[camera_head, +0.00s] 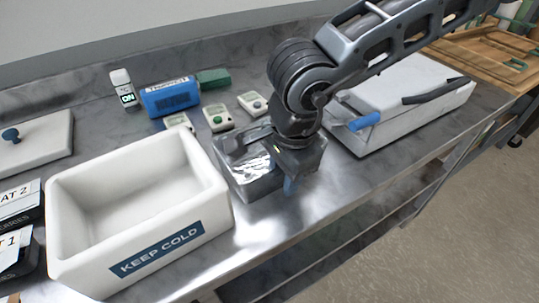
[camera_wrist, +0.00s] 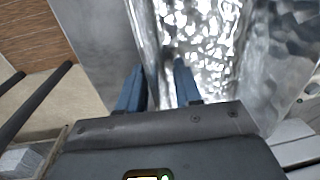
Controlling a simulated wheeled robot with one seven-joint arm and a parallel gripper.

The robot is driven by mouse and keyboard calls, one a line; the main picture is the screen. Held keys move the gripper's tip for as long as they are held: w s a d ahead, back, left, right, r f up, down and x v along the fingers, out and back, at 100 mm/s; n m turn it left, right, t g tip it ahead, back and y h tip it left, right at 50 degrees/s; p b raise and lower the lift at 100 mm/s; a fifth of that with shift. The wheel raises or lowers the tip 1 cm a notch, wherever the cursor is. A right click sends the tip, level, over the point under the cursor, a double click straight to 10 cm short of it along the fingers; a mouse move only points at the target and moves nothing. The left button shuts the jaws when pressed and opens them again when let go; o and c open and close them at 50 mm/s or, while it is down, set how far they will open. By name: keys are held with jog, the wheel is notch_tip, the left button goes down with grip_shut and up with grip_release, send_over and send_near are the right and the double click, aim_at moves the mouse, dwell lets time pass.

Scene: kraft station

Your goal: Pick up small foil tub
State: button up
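A silver foil tub (camera_head: 243,176) with a crinkled, shiny surface stands on the steel counter, right of the white cold box. My gripper (camera_head: 289,183) points down at the tub's right side, and the arm hides part of the tub. The crinkled foil of the tub (camera_wrist: 200,28) also shows in the wrist view. There my gripper's two blue fingers (camera_wrist: 160,72) are apart, one on each side of the tub's wall edge. I cannot tell whether either finger touches the wall.
The white "KEEP COLD" box (camera_head: 160,255) stands open and empty at left. Small white devices (camera_head: 218,117) and a blue box (camera_head: 170,97) sit behind the tub. A white case with a blue handle (camera_head: 400,95) lies at right. The counter's front edge is close.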

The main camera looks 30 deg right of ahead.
jog(key=shift+c, duration=0.2)
grip_shut()
dwell(0.3)
